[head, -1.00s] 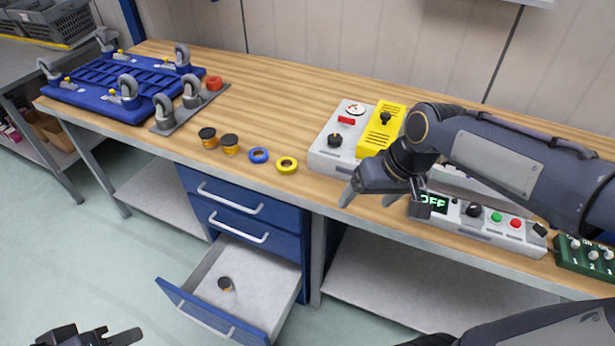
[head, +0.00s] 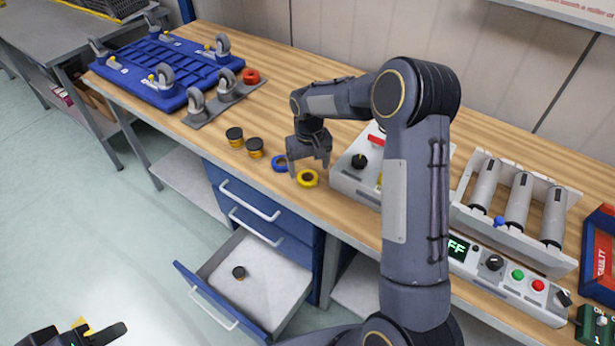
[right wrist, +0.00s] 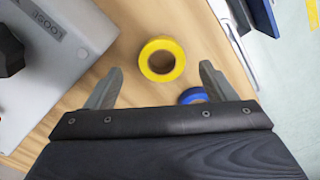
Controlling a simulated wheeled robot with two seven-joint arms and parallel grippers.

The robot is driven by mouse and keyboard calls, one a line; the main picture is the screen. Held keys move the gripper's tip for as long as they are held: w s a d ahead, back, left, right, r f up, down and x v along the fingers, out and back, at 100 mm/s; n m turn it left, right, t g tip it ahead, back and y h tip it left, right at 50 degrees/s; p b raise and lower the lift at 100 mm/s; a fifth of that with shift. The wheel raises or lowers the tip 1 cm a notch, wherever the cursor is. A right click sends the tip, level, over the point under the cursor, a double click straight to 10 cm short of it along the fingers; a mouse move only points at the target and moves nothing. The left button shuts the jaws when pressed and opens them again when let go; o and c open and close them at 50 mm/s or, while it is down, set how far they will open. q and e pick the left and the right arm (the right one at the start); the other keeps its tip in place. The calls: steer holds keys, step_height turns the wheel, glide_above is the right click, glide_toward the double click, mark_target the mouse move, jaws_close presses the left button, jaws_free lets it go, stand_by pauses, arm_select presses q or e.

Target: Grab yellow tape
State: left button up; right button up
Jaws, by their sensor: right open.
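The yellow tape (head: 308,178) is a flat ring lying on the wooden bench near its front edge. In the right wrist view the yellow tape (right wrist: 161,60) lies ahead of the open fingers and between their lines. My right gripper (head: 309,168) is open, empty and just above the tape, pointing down; its fingers also show in the right wrist view (right wrist: 158,82). A blue tape (head: 281,163) lies just left of the yellow one, partly behind a finger; it also shows near one fingertip in the wrist view (right wrist: 193,96). My left gripper (head: 98,331) is at the bottom left, its fingers apart.
Two dark-and-orange rolls (head: 245,142) stand left of the tapes. A grey control box (head: 352,178) stands close on the right. An open drawer (head: 270,276) with a small roll juts out below. A blue wheeled frame (head: 165,75) lies at the back left.

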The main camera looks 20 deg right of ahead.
mark_target(308, 174)
steer(key=shift+w+a+f+p, duration=0.1)
steer(key=shift+f+p, duration=0.25)
steer(key=shift+f, duration=1.55)
steer(key=c, duration=1.1)
steer(key=shift+o, duration=0.2)
steer(key=shift+r, duration=0.1)
